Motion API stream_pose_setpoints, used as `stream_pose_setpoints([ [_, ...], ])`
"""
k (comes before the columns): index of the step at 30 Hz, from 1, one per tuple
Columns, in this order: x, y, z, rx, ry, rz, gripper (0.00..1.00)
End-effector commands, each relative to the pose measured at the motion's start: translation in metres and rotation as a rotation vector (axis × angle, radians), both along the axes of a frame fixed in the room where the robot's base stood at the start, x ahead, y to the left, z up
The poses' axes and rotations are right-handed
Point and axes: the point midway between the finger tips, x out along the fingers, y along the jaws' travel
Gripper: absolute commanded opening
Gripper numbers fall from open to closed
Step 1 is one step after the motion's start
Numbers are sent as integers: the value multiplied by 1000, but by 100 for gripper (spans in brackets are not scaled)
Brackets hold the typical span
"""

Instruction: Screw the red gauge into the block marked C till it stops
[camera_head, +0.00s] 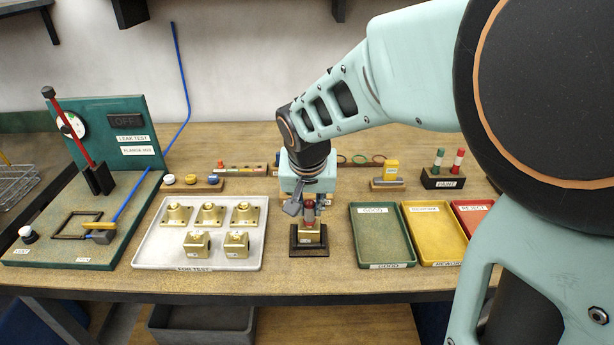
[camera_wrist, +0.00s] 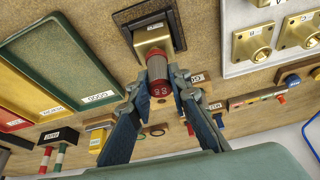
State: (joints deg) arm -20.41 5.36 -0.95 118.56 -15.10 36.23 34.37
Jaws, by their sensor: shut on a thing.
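The red gauge (camera_head: 309,212) is upright between the fingers of my gripper (camera_head: 308,203). In the wrist view the fingers of my gripper (camera_wrist: 157,90) close on the sides of the red gauge (camera_wrist: 157,72), whose end has small marks. Directly below it is a brass block (camera_head: 309,236), which sits in a dark square holder (camera_head: 308,251) on the table. The gauge's lower end meets the block's top; how deep it sits in the block I cannot tell. The block also shows in the wrist view (camera_wrist: 151,38). I cannot read its letter.
Left of the holder is a white tray (camera_head: 150,262) with several brass parts. To the right are a green tray (camera_head: 382,240), a yellow tray (camera_head: 436,238) and a red tray (camera_head: 474,218). The green leak-test stand (camera_head: 125,150) is far left. Small racks line the back.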

Motion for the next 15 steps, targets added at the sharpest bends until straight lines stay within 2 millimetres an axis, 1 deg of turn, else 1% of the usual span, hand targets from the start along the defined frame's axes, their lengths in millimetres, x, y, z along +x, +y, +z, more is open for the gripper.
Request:
stream_pose_setpoints([
  [1,0,1,-5,1,1,-32,0],
  [15,0,0,-3,0,1,-412,0],
])
